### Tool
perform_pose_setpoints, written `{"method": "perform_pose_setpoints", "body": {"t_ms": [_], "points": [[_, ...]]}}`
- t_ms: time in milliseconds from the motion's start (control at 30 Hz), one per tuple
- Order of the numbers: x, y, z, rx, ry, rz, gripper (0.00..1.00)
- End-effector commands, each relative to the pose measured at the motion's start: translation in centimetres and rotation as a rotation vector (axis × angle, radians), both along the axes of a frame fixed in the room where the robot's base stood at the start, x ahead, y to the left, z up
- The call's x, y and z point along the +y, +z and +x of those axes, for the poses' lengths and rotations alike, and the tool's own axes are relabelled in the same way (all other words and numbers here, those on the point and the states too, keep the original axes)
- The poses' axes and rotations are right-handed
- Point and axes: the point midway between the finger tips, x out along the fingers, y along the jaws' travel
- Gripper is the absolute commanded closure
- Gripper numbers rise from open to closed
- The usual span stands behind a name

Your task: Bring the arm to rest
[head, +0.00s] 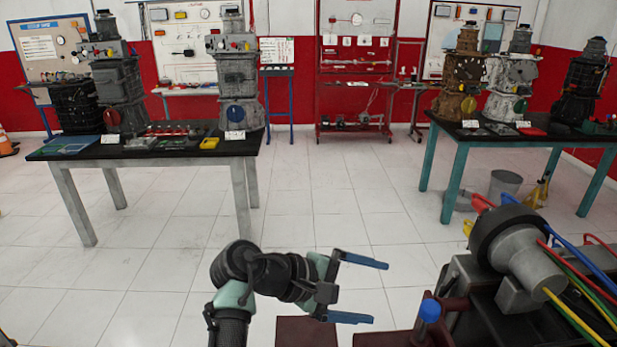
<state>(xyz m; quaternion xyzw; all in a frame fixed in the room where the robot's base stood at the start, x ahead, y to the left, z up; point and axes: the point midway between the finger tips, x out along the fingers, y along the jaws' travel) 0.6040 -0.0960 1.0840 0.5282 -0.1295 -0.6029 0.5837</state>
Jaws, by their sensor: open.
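My gripper (362,290) is in the lower middle of the head view, at the end of my dark and pale-green arm. Its two blue fingers point right and stand well apart, with nothing between them. The white tiled floor shows behind and between the fingers. The gripper is apart from the engine trainer (520,262) at the lower right, which has a grey cylinder and coloured cables. The lower part of my arm is cut off by the bottom edge.
A dark-topped table (205,152) with engine trainers stands at the back left. Another table (535,140) with teal legs stands at the back right, with a grey bucket (504,187) beneath. A red rack (354,75) stands at the far wall. The floor between the tables is clear.

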Motion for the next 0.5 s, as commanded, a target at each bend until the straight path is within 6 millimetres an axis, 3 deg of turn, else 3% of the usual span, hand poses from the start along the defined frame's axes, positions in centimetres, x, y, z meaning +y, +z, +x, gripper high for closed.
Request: {"method": "perform_pose_setpoints", "body": {"t_ms": [133, 267, 367, 500], "points": [[-1.0, 6.3, 3.4, -0.478, 0.073, 0.190, 0.00], [-0.3, 14.0, 4.8, -0.900, 0.177, 0.375, 0.00], [1.0, 21.0, 3.9, -1.214, 0.284, 0.533, 0.00], [3.7, 30.6, -0.3, -1.589, 0.472, 0.771, 0.00]]}}
